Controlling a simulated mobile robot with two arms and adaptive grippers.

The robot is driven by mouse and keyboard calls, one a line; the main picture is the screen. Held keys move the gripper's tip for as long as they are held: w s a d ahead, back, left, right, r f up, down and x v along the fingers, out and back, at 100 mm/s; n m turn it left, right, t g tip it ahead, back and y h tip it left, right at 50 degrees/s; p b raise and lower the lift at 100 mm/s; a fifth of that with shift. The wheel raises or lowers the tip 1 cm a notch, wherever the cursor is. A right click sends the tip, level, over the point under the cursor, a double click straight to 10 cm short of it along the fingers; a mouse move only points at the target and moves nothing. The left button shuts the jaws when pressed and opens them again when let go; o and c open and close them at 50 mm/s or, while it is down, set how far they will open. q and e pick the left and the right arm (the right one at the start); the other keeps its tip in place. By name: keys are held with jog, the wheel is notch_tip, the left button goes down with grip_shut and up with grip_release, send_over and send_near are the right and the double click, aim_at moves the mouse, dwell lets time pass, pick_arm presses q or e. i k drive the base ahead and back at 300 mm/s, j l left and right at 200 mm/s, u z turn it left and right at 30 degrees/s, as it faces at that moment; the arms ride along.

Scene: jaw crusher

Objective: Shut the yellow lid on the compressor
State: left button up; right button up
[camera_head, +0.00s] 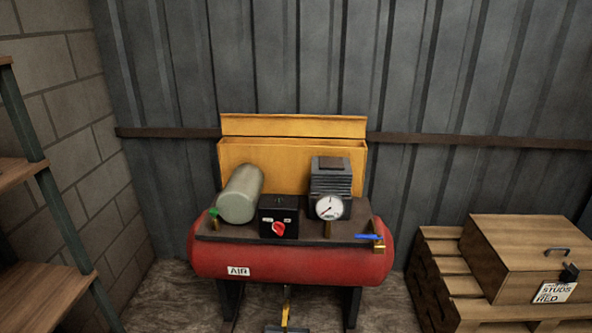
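The red compressor (312,262) stands on the floor in the middle of the view, with a label "AIR" on its tank. The yellow lid (293,125) stands raised behind the machinery, with a wide yellow panel (290,154) below its upper strip. A grey-green cylinder (240,193), a black box with a red knob (279,229), a finned motor block (330,177) and a round gauge (329,207) sit uncovered on the dark top plate. Neither of my grippers is in view.
A wooden shelf unit (42,297) stands at the left. A wooden crate (530,258) with a dark padlock and a sign rests on pallets (436,258) at the right. A blue-handled valve (369,237) sticks out at the compressor's right front. A corrugated wall is close behind.

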aim_at(314, 126)
jog(key=i+l+z, duration=0.1)
jog(key=i+l, duration=0.15)
jog(key=i+l+z, duration=0.15)
jog(key=i, duration=0.35)
jog(key=i+l+z, duration=0.1)
jog(key=i+l, duration=0.15)
jog(key=i, duration=0.15)
